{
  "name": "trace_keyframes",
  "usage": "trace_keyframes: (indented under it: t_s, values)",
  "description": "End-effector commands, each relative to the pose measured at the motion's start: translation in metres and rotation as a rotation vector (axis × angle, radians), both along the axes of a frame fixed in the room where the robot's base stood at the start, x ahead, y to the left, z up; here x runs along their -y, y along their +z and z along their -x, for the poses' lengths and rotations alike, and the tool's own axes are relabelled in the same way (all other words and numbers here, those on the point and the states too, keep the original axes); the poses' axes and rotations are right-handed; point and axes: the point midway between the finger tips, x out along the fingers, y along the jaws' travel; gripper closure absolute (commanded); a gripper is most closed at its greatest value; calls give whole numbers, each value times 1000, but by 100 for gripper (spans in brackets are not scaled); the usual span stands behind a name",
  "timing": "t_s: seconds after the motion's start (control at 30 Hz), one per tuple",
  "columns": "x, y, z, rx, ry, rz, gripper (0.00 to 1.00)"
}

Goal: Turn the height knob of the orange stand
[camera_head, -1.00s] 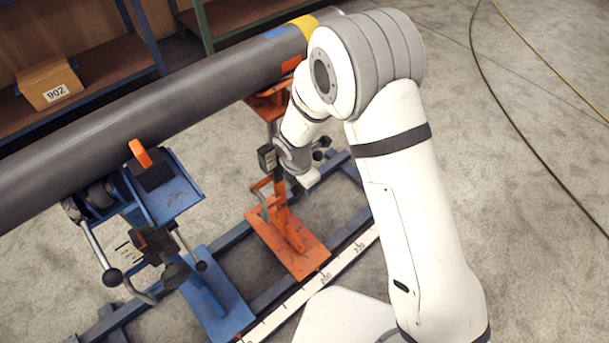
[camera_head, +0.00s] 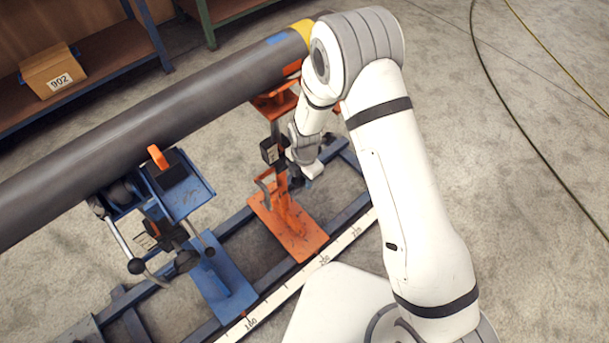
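The orange stand (camera_head: 287,226) stands on the blue rail frame under the dark pipe (camera_head: 160,115). Its orange base plate and upper saddle show, with a dark post between them. I cannot clearly make out its height knob; the end of my arm covers part of the post. My gripper (camera_head: 292,180) is beside the stand's post at about mid height, small and dark. I cannot tell whether its fingers are open, shut or touching the knob.
A blue stand (camera_head: 220,280) with ball-ended handles and an orange lever (camera_head: 158,157) is to the left. A white scale strip (camera_head: 300,278) runs along the frame's front. Shelves with a box marked 902 (camera_head: 52,73) are behind. Cables lie on the open floor at right.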

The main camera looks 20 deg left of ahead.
Motion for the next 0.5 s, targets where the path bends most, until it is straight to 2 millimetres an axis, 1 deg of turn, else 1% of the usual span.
trace_keyframes:
  t_s: [0.03,0.2,0.4,0.5]
  values:
    - [0,-1,0,0,0,1,66]
    - [-1,1,-1,2,0,-2,53]
    - [-2,2,-2,4,0,-4,53]
    - [-2,6,-2,6,0,-5,53]
